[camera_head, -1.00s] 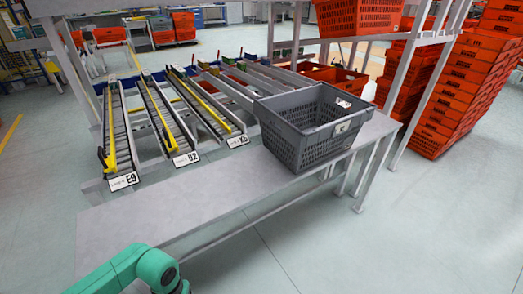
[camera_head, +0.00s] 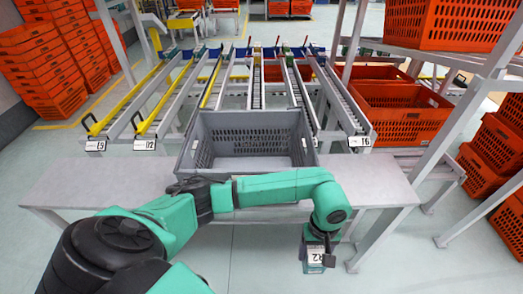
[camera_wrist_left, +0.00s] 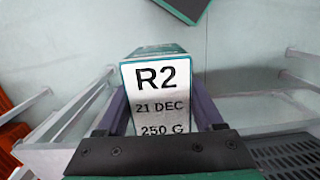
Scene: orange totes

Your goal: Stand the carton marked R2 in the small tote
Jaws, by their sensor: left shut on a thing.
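The carton marked R2 (camera_head: 315,259) hangs below my left gripper (camera_head: 319,240), past the table's near edge and above floor level. In the left wrist view the carton (camera_wrist_left: 158,88) is teal-edged with a white label reading R2, 21 DEC, 250 G. My left gripper (camera_wrist_left: 161,112) is shut on it, one finger along each side. The grey tote (camera_head: 250,166) stands on the table, to the left of and beyond the carton. Its inside looks empty where visible; my left arm crosses in front of it. My right gripper is out of view.
The grey table (camera_head: 75,185) has bare room left and right of the tote. Labelled roller lanes (camera_head: 167,110) run behind it. Orange totes (camera_head: 398,117) sit on the right rack, whose posts (camera_head: 478,105) rise there. More orange totes (camera_head: 38,65) are stacked far left.

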